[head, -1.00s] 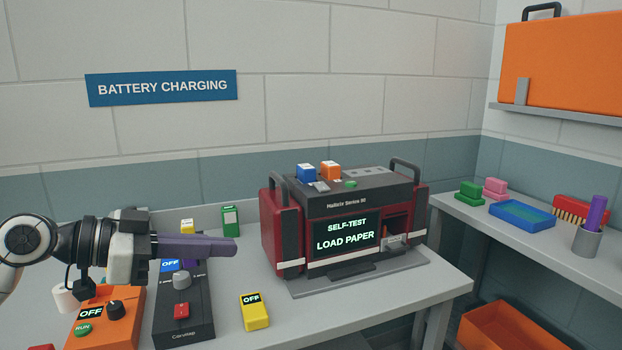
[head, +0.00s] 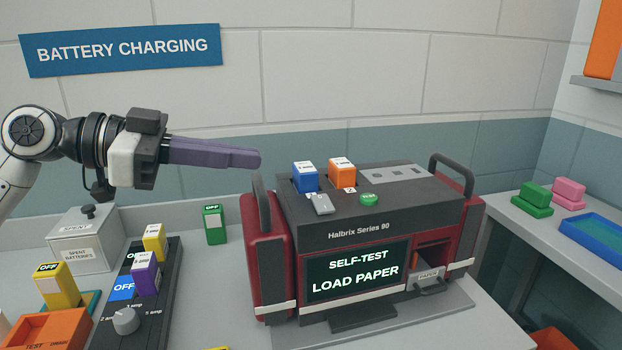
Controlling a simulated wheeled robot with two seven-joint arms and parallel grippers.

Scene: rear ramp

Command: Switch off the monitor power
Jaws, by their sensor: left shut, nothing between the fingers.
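The monitor (head: 358,235), labelled Halbrix Series 90, stands on the bench with red sides and a dark top. Its lit screen (head: 357,272) reads SELF-TEST, LOAD PAPER. On its top are a blue battery (head: 305,177), an orange battery (head: 342,172), a small grey part (head: 320,204) and a green button (head: 369,199). My left gripper (head: 258,158) is shut and empty, its purple fingers pointing right. In the picture its tips are left of the blue battery, above the monitor's left handle (head: 262,201), apart from the batteries. My right gripper is out of view.
A dark charger (head: 160,300) with yellow and purple batteries stands left of the monitor. Behind it are a spent-batteries box (head: 85,240) and a green battery (head: 214,224). An orange unit (head: 50,330) is at lower left. A paper drawer (head: 429,278) is at the monitor's right front.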

